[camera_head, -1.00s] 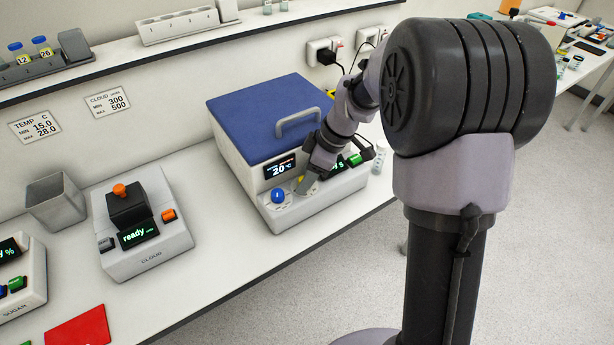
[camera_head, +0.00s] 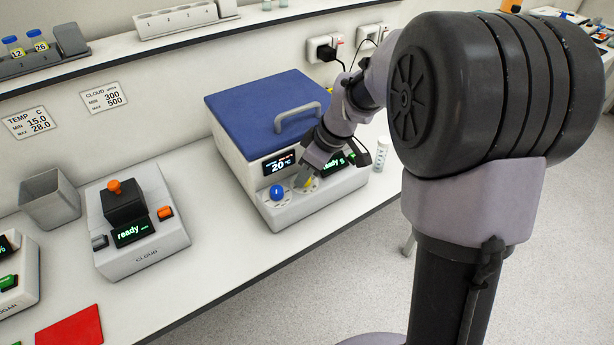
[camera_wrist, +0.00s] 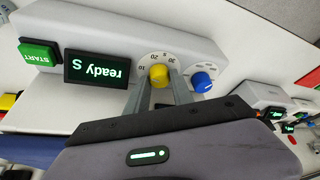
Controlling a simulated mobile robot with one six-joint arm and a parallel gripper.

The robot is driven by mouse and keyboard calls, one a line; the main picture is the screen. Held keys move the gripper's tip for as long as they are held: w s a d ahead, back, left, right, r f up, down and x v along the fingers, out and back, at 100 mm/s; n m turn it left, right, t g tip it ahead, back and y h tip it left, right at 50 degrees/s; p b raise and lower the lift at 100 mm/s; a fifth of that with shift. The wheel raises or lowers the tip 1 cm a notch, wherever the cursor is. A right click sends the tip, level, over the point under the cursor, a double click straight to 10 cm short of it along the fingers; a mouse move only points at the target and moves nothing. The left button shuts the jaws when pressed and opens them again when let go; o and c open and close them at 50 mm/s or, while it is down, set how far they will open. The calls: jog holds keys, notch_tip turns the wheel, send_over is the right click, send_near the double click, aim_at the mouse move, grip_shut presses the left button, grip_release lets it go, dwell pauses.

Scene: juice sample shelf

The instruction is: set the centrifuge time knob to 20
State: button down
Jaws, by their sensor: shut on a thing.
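The centrifuge (camera_head: 262,115) has a blue lid and a grey front panel with a yellow knob and a blue knob (camera_head: 277,193). In the wrist view, which is upside down, the yellow knob (camera_wrist: 158,75) sits on a white dial (camera_wrist: 150,58) marked 10, 20 and 30. My gripper (camera_head: 307,182) is at the panel, its fingers pointing down. In the wrist view my gripper (camera_wrist: 160,78) has one finger on each side of the yellow knob, shut on it. I cannot tell which number the knob points to. The blue knob (camera_wrist: 202,82) is beside it, untouched.
A green START button (camera_wrist: 40,54) and a "ready" display (camera_wrist: 96,68) are beside the dial. A cloud meter (camera_head: 140,232) stands to the left. A small vial (camera_head: 382,153) stands to the right.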

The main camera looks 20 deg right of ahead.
jog(key=m+t+h, duration=0.1)
jog(key=m, duration=0.3)
jog(key=shift+s+a+b, duration=0.1)
jog(key=shift+b, duration=0.25)
jog(key=shift+a+m+t+h+p, duration=0.1)
jog(key=shift+m+t+h+p, duration=0.45)
jog(key=shift+m, duration=1.65)
jog(key=shift+g+h, duration=0.25)
jog(key=shift+h, duration=0.2)
jog(key=c, duration=1.1)
grip_release()
jog(key=p+v, duration=0.6)
jog(key=v, duration=1.1)
jog(key=shift+r, duration=0.25)
